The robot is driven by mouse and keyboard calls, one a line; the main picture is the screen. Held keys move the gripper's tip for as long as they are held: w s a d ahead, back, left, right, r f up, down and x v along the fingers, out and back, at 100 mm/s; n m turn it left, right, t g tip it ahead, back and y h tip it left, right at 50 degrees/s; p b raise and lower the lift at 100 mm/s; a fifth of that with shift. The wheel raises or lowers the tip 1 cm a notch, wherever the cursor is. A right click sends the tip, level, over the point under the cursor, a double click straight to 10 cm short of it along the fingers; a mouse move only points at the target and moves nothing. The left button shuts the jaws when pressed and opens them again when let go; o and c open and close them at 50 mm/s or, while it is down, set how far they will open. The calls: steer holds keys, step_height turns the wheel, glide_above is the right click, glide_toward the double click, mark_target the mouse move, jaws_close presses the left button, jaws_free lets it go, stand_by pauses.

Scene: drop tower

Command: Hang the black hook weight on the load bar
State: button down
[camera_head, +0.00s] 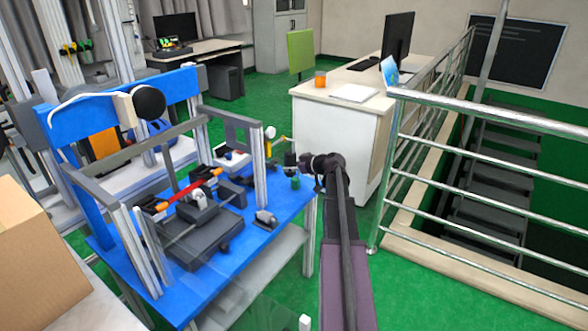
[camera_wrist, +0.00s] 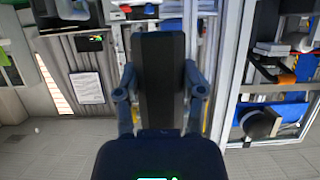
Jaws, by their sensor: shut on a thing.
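My gripper (camera_head: 304,160) is at the end of my raised arm, beyond the right end of the blue bench. In the wrist view its two fingers (camera_wrist: 161,80) are closed on either side of a dark upright block, which I take to be the black hook weight (camera_wrist: 160,65). In the head view a small dark shape just left of the gripper seems to be the same weight (camera_head: 290,159). Its hook cannot be made out. I cannot tell for sure which of the bars on the bench frame is the load bar.
The blue bench (camera_head: 268,212) carries a grey frame, a dark machine (camera_head: 195,245) and a red-handled tool (camera_head: 190,188). A small green item (camera_head: 295,183) stands near its right edge. A metal railing (camera_head: 480,118) and a white desk (camera_head: 335,135) are to the right.

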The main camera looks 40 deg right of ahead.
steer(key=r+b+x, duration=0.1)
steer(key=x, duration=0.5)
steer(key=shift+w, duration=0.3)
stand_by(0.8)
steer(key=shift+a, duration=0.1)
steer(key=shift+c, duration=0.6)
jaws_free()
steer(key=shift+r, duration=0.15)
